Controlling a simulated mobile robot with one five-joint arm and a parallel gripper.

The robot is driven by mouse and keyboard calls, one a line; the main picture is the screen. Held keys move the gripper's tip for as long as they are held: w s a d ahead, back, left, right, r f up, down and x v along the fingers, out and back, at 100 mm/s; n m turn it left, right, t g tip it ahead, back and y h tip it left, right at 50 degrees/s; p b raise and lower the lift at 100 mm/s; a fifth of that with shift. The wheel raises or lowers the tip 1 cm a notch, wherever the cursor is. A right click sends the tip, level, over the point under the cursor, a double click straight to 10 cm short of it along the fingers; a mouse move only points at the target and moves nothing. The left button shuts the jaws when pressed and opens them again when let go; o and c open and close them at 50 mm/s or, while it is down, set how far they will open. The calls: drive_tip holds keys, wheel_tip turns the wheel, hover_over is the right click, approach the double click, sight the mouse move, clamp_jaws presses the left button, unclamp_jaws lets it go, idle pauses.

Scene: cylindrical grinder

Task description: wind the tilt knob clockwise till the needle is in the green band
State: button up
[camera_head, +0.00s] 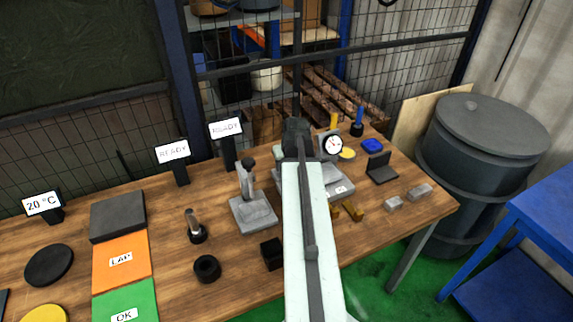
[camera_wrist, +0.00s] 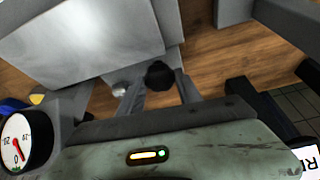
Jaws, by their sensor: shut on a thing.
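My gripper (camera_wrist: 162,88) is shut on a black knob (camera_wrist: 159,73), which sits between its two grey fingers in the wrist view. I take this as the tilt knob. The dial also shows in the head view (camera_head: 333,145), standing behind a grey metal base (camera_head: 342,188). My pale arm covers the knob and the gripper's fingers there.
Left of my arm stand a grey block with an upright post (camera_head: 252,212), a black ring (camera_head: 207,268) and a black cube (camera_head: 271,253). Brass pieces (camera_head: 352,211) and a black angled stand (camera_head: 381,168) lie to the right. A metal drum (camera_head: 470,165) stands beyond the table's right end.

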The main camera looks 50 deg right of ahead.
drive_tip(key=shift+m+h, duration=0.4)
drive_tip(key=shift+m, duration=0.6)
drive_tip(key=o, duration=1.4)
drive_tip(key=shift+c, duration=0.2)
drive_tip(key=p+v, duration=0.7)
drive_tip(key=shift+r, duration=0.4)
